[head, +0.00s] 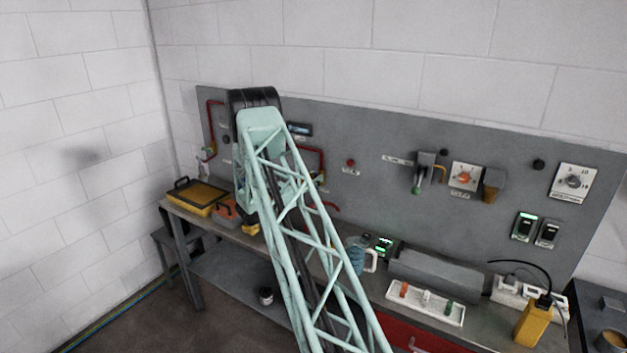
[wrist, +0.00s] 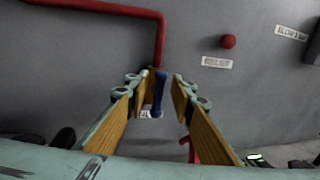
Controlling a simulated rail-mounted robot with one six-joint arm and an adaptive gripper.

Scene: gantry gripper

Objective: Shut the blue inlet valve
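The blue valve handle (wrist: 159,88) shows in the wrist view as an upright blue lever at the lower end of a red pipe (wrist: 161,40) on the grey panel. My gripper (wrist: 164,88) is open, with its two wood-coloured finger pads on either side of the handle. A gap shows between the handle and the right finger; whether the left finger touches it I cannot tell. A white label (wrist: 150,114) behind the fingers is partly covered. In the head view my arm hides the valve and the gripper.
A red knob (wrist: 228,41) and a white label sit right of the valve. A red curved part (wrist: 194,150) is below right. In the head view, the bench holds a yellow case (head: 195,196), a white tray (head: 425,303) and a yellow device (head: 533,322).

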